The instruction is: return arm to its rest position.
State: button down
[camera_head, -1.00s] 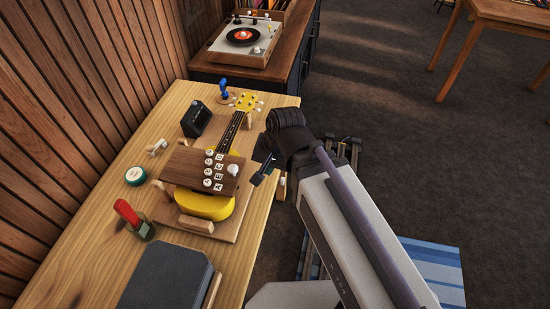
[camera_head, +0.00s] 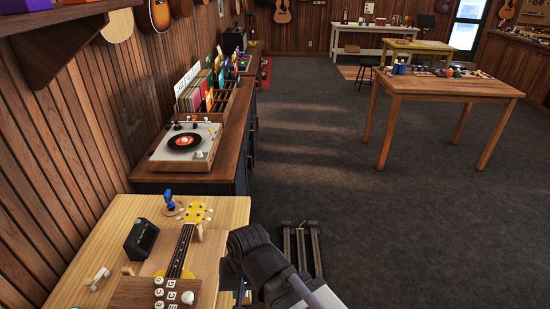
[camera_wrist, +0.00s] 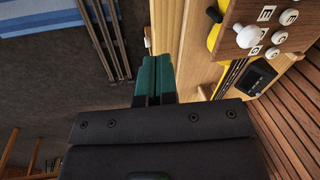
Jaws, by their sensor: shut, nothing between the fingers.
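My gripper shows in the wrist view (camera_wrist: 153,78) with its two green fingers together and nothing between them. In the head view the dark wrist of my arm is at the bottom, just right of the light wooden workbench (camera_head: 97,240). The fingers are hard to make out there. A yellow ukulele (camera_head: 194,212) lies on the bench with a wooden box with white lettered knobs (camera_head: 140,292) over its body. The wrist view shows the same knobbed box (camera_wrist: 285,42) at upper right, apart from the fingers.
A black tuner-like box (camera_head: 141,239) and a blue-topped item (camera_head: 170,200) stand on the bench. Behind is a cabinet with a record player (camera_head: 187,141). My rail (camera_head: 302,252) lies on the open dark floor (camera_head: 390,240). A wooden table (camera_head: 450,87) stands farther right.

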jog(key=w+d+m+h, duration=0.1)
jog(key=w+d, duration=0.3)
jog(key=d, duration=1)
jog(key=w+d+m+h, duration=0.1)
jog(key=w+d, duration=0.3)
jog(key=d, duration=1)
jog(key=shift+w+d+f+m, duration=0.15)
jog(key=shift+w+d+m, duration=0.05)
jog(key=shift+w+m, duration=0.2)
